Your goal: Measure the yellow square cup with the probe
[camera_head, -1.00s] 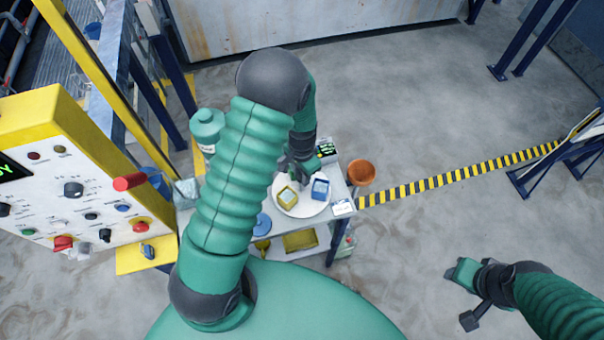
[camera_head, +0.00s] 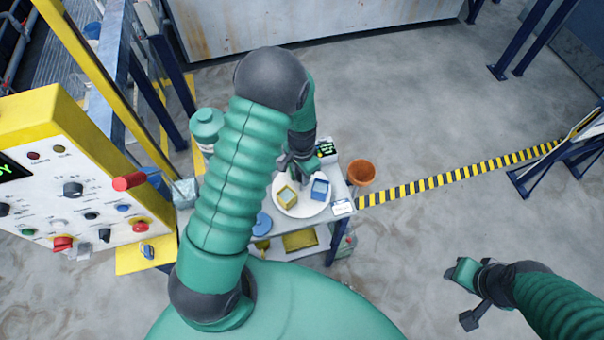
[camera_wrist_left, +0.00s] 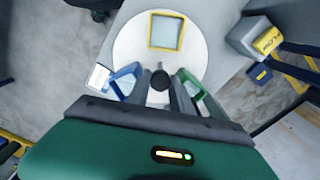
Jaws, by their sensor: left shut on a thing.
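The yellow square cup (camera_head: 286,197) stands on a round white plate (camera_head: 297,211) on the small table. In the left wrist view the yellow cup (camera_wrist_left: 166,31) is at the top, with a pale inside. My left gripper (camera_head: 296,165) is above the far side of the plate. In its wrist view the left gripper (camera_wrist_left: 160,92) is shut on a dark, round-ended thing (camera_wrist_left: 160,78), seemingly the probe. The probe's tip is hidden, and it appears apart from the yellow cup. My right gripper (camera_head: 468,296) is open and empty over the floor.
A blue cup (camera_head: 320,189) and a green cup (camera_wrist_left: 189,84) share the plate. A meter with a green display (camera_head: 326,149) stands behind it. An orange bucket (camera_head: 361,173) is right of the table. A control panel (camera_head: 75,185) is at left.

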